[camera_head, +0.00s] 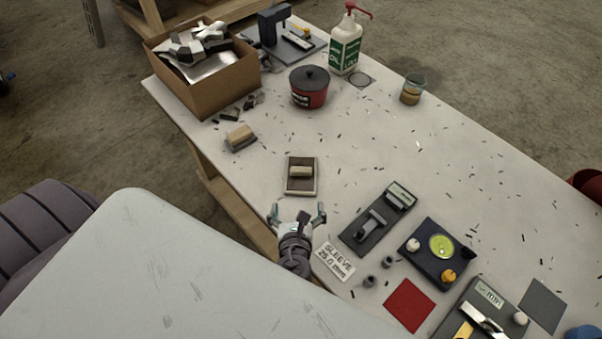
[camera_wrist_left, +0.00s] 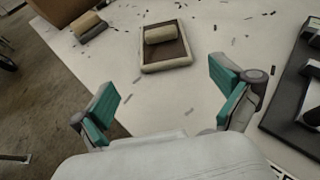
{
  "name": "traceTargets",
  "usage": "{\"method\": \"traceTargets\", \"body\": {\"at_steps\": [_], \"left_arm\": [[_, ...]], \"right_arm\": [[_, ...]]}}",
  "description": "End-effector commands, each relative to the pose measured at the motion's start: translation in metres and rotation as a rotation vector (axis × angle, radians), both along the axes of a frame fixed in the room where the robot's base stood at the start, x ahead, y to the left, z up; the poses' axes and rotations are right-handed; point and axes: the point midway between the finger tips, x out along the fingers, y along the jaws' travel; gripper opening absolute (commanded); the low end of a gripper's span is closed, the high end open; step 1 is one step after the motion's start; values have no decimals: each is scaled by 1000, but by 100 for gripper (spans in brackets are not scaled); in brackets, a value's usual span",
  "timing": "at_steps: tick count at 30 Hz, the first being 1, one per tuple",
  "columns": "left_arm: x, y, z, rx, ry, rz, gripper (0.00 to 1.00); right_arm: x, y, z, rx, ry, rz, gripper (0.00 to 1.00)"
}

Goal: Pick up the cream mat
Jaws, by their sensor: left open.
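A cream roll-shaped piece (camera_head: 300,171) lies across the far part of a brown tray (camera_head: 299,185) with a pale rim, near the table's left edge. It may be the cream mat, but I cannot tell for sure; no flat cream mat shows clearly. In the left wrist view the roll (camera_wrist_left: 161,34) and the tray (camera_wrist_left: 166,68) lie beyond the fingers. My left gripper (camera_head: 298,210) is open and empty, just on the near side of the tray and apart from it. Its green-padded fingers (camera_wrist_left: 165,95) are spread wide. My right gripper is not in view.
A tan block on a grey base (camera_head: 240,138) is to the tray's left. A red mat (camera_head: 408,305) and grey mat (camera_head: 542,306) lie farther right. Small dark chips are scattered about.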

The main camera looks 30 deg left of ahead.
Motion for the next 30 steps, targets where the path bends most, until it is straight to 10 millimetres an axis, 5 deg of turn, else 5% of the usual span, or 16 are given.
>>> {"method": "traceTargets", "body": {"at_steps": [13,30], "left_arm": [[60,24,-24,73,4,-45,100],[113,51,-46,70,4,-43,100]], "right_arm": [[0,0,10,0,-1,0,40],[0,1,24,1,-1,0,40]]}}
